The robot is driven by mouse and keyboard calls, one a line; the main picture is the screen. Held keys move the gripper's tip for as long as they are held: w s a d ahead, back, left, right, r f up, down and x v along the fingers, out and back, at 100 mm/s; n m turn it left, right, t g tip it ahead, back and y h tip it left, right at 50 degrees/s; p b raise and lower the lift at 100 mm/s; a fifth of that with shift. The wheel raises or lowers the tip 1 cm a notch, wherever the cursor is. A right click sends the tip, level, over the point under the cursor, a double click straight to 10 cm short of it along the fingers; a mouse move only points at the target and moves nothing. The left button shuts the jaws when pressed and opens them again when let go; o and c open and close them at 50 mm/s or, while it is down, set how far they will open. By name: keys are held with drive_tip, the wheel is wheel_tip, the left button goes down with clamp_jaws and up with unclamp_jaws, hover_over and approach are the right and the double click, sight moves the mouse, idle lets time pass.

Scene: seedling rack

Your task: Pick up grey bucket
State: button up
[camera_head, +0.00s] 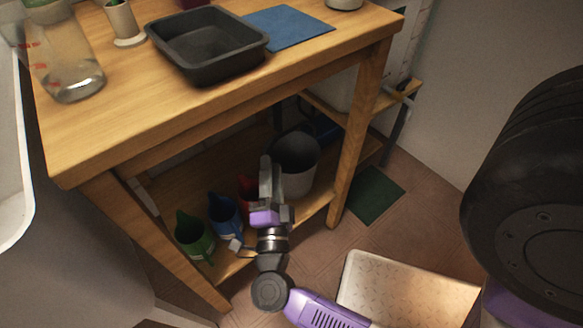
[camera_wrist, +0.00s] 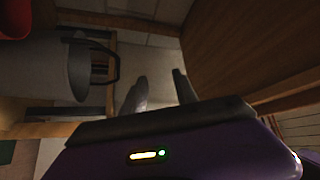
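The grey bucket (camera_head: 300,165) stands on the lower shelf of the wooden table, near its right leg. In the wrist view the bucket (camera_wrist: 45,65) is at the left, with a dark handle (camera_wrist: 115,65) at its rim side. My gripper (camera_head: 266,168) is in front of the shelf and partly overlaps the bucket's left side in the head view. In the wrist view my gripper (camera_wrist: 160,78) has its two fingers apart with nothing between them. The bucket lies to the left of the fingers there.
A red jug (camera_head: 246,190), a blue jug (camera_head: 224,215) and a green jug (camera_head: 194,238) stand left of the bucket. The tabletop (camera_head: 120,130) is above, and its right leg (camera_head: 352,150) is close to the bucket. A pale step (camera_head: 400,295) is on the floor.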

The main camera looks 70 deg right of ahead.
sight(294, 128)
drive_tip(key=shift+w+d+f+m+g+y+b, duration=0.45)
drive_tip(key=shift+d+f+m+g, duration=0.9)
drive_tip(key=shift+d, duration=2.1)
drive_tip(key=shift+w+d+f+m+g+y+b, duration=0.15)
drive_tip(key=shift+d+f+m+g+y+b, duration=0.45)
drive_tip(key=shift+d+m+g, duration=2.1)
drive_tip(key=shift+w+d+f+m+g+y+b, duration=0.55)
drive_tip(key=shift+d+f+g, duration=0.7)
drive_tip(key=shift+d, duration=2.9)
drive_tip(key=shift+s+r, duration=0.2)
drive_tip(key=shift+s, duration=0.05)
drive_tip(key=shift+c, duration=0.2)
clamp_jaws()
